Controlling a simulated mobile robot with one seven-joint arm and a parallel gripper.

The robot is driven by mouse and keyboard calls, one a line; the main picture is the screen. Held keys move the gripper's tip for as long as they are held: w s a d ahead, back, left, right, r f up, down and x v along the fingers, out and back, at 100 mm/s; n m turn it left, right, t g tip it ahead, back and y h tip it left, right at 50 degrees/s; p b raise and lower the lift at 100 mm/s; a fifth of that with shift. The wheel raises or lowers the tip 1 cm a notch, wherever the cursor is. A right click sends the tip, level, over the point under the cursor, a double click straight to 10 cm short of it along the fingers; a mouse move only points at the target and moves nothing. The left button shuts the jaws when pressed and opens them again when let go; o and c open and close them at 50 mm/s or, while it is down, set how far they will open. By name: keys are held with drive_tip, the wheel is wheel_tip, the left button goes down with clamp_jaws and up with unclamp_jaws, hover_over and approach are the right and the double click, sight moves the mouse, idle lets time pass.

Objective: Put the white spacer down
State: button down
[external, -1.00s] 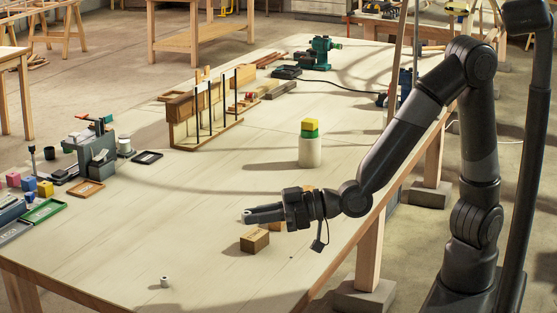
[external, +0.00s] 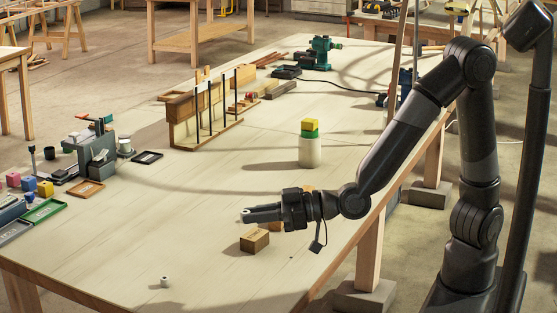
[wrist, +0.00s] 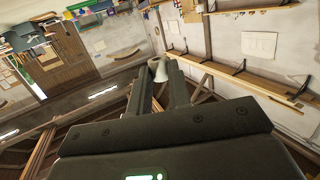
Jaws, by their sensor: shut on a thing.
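My gripper (external: 248,215) is shut on a white spacer, seen as a small pale ring at the fingertips (external: 246,217) in the external view. In the wrist view the white spacer (wrist: 158,72) sits between the two fingertips, with an open hole showing. My gripper is level, pointing left, and holds the spacer above the table (external: 200,240), apart from it. A second small white spacer-like piece (external: 165,282) stands on the table near the front edge, lower left of my gripper.
A small wooden block (external: 254,240) lies just below my gripper. A white cylinder (external: 310,152) with a green and a yellow piece on top stands behind. A wooden rack (external: 205,115) is farther back; trays (external: 86,188) and coloured blocks are at left. The front middle of the table is mostly clear.

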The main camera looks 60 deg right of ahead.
drive_tip(key=w+d+f+m+t+h, duration=0.1)
drive_tip(key=w+d+f+m+h, duration=0.15)
drive_tip(key=d+h, duration=0.2)
drive_tip(key=m+g+h, duration=0.4)
drive_tip(key=m+h, duration=0.8)
drive_tip(key=h, duration=0.2)
hover_over(307, 266)
wheel_tip(307, 266, down, 7)
drive_tip(key=shift+f, duration=4.9)
drive_tip(key=shift+f, duration=0.1)
drive_tip(key=shift+f, duration=0.1)
drive_tip(key=c, duration=1.3)
unclamp_jaws()
drive_tip(key=shift+c, duration=0.2)
